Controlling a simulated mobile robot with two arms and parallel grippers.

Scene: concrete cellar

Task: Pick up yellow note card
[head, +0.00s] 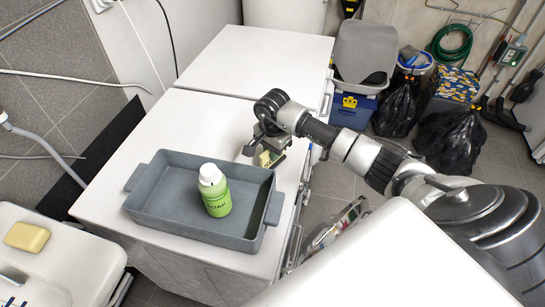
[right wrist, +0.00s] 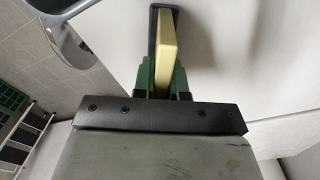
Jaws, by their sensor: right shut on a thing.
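The yellow note card (right wrist: 167,42) is a pale yellow flat piece held edge-on between the green fingers of my right gripper (right wrist: 162,78) in the right wrist view. A dark flat strip lies along its left side; I cannot tell what it is. In the head view my right gripper (head: 266,153) is over the white cabinet top, just beyond the grey tray, with a small bit of the yellow card (head: 265,159) showing. It is shut on the card. Most of the card is hidden there by the gripper. My left gripper is not in view.
The grey tray (head: 155,208) holds a green soap bottle (head: 216,198) and stands on the white cabinet (head: 110,190). A yellow soap bar (head: 27,237) lies on a white basin at the left. Black bags (head: 465,140) and bins stand on the floor at right.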

